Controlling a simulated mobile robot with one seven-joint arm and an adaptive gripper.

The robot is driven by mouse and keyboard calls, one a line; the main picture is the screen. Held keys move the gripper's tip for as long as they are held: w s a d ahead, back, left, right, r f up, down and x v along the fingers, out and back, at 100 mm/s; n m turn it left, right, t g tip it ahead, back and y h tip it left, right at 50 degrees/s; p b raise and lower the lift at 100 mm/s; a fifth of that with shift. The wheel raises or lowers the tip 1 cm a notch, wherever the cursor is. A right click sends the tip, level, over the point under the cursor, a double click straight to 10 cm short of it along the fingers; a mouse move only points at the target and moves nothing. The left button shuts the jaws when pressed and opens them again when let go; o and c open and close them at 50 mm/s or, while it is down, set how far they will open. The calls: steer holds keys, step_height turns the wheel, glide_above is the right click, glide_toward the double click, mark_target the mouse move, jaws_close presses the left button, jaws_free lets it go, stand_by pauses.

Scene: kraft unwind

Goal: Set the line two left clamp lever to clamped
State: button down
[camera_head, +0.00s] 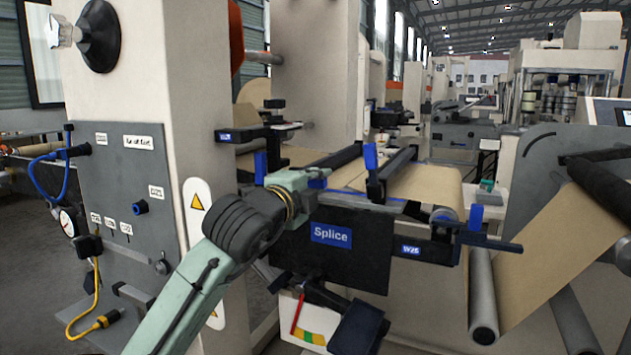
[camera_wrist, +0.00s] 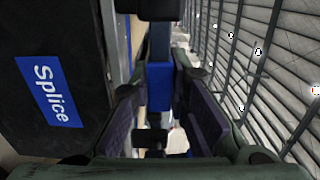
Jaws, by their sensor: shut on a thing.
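My gripper (camera_head: 314,179) is at the front edge of the splice table, just above the black panel (camera_head: 345,262) with the blue "Splice" label. In the wrist view its fingers (camera_wrist: 163,100) are closed around a blue lever grip (camera_wrist: 159,86), with a dark bar running on beyond it. A bit of blue also shows at the gripper's tip in the head view (camera_head: 319,183). An upright blue lever (camera_head: 260,166) stands just left of the gripper, and another (camera_head: 371,157) stands to its right. Which one carries the line two left clamp name cannot be read.
The black panel stands close beside my gripper, left in the wrist view. A dark bar with a blue end (camera_head: 476,217) sticks out at the right. A pale machine column (camera_head: 170,80) stands at left. Brown paper (camera_head: 425,185) runs over the table.

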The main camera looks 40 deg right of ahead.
steer(key=shift+f+m, duration=0.2)
steer(key=shift+m, duration=0.1)
steer(key=c, duration=1.5)
jaws_free()
steer(key=v, duration=1.2)
